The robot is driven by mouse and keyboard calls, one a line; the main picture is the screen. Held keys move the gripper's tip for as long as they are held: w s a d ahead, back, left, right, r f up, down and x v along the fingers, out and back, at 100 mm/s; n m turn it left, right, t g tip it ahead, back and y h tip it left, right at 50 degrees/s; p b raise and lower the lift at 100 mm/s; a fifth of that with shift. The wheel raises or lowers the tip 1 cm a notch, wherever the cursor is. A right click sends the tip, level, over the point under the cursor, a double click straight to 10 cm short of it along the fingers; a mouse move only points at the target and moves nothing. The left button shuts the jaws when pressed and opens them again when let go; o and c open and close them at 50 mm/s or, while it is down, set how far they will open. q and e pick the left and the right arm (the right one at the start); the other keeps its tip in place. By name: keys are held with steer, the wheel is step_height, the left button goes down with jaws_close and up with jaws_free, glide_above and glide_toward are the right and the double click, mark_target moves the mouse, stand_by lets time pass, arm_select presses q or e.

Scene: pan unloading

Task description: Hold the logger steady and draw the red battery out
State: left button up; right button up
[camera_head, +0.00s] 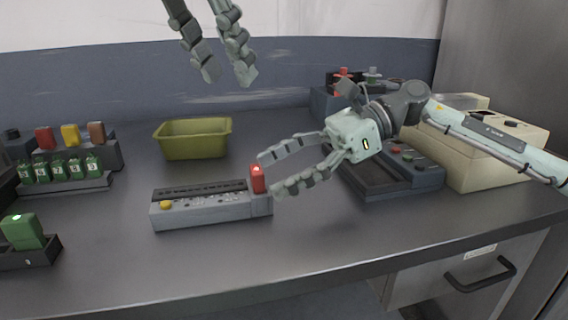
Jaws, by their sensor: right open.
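The logger (205,210) is a grey box lying on the bench, with a dark strip along its back and a yellow button at its left end. The red battery (257,179) stands upright in the logger's right end. My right gripper (272,174) is open beside the battery. One fingertip is near its upper right edge and the other is lower, to its right. I cannot tell whether they touch it. My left gripper (229,76) is open, empty and high above the bench, with its fingers pointing down. Its palm is out of view.
An olive bin (193,140) stands behind the logger. A dark tray unit (385,175) and a cream machine (480,155) stand at right. The front bench is clear.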

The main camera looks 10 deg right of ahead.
mark_target(256, 169)
steer(key=x, duration=0.6)
steer(key=shift+a, duration=0.35)
steer(key=shift+c, duration=0.6)
steer(key=c, duration=1.4)
arm_select(q)
steer(key=shift+o, duration=0.7)
steer(key=w+d+f+n+g+y, duration=0.1)
steer(key=f+n, duration=0.2)
steer(key=f, duration=0.2)
steer(key=w+d+f+n+g+y, duration=0.1)
steer(key=f+n, duration=0.2)
steer(key=f, duration=0.2)
steer(key=w+d+f+n+g+y, duration=0.1)
steer(key=w+f+n+g, duration=0.1)
steer(key=f, duration=0.3)
steer(key=shift+d+f+n+y, duration=0.4)
steer(key=shift+n, duration=0.1)
steer(key=shift+c, duration=0.3)
